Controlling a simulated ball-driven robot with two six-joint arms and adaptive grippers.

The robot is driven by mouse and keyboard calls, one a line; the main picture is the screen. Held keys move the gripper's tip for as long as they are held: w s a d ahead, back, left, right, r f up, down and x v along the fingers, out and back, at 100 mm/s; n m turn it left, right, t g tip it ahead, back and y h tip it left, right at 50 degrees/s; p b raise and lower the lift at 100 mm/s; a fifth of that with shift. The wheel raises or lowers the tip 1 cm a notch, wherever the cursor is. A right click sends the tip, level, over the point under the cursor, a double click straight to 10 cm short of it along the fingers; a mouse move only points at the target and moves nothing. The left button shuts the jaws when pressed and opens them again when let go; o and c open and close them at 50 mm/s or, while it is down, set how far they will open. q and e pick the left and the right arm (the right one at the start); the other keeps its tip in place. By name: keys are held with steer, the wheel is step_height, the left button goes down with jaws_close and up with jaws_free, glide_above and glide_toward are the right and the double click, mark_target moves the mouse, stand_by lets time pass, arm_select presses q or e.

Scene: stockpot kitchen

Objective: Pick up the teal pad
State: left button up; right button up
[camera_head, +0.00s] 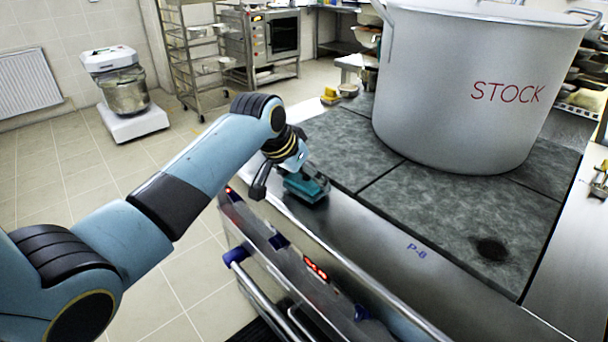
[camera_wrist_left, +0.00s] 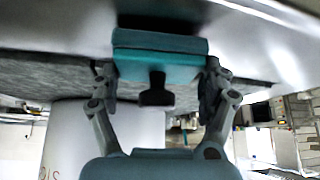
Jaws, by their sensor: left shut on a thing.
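The teal pad (camera_head: 307,187) is at the stove's metal front edge in the head view, at the end of my left arm. My left gripper (camera_head: 290,178) is over it. In the left wrist view the teal pad (camera_wrist_left: 158,66) has a dark handle-like knob toward me, and the two fingers of my left gripper (camera_wrist_left: 158,92) are shut on it. The pad's dark far side lies against or very close to the metal surface; I cannot tell if there is a gap. My right gripper is not in view.
A large stockpot (camera_head: 475,85) marked STOCK stands on the dark stove top (camera_head: 455,220). A dark round spot (camera_head: 491,249) lies near its front corner. A rail (camera_head: 285,295) runs along the stove front.

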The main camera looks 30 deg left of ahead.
mark_target(312, 164)
arm_select(q)
steer(key=r+p, duration=0.2)
steer(key=d+r+p, duration=0.1)
steer(key=r+p, duration=0.1)
steer(key=shift+r+p, duration=0.25)
steer(key=shift+p, duration=0.05)
steer(key=d+r+p, duration=0.5)
steer(key=d+p, duration=0.3)
steer(key=d, duration=0.2)
steer(key=shift+s+d+r, duration=0.25)
steer(key=shift+s+d, duration=0.05)
steer(key=shift+s, duration=0.15)
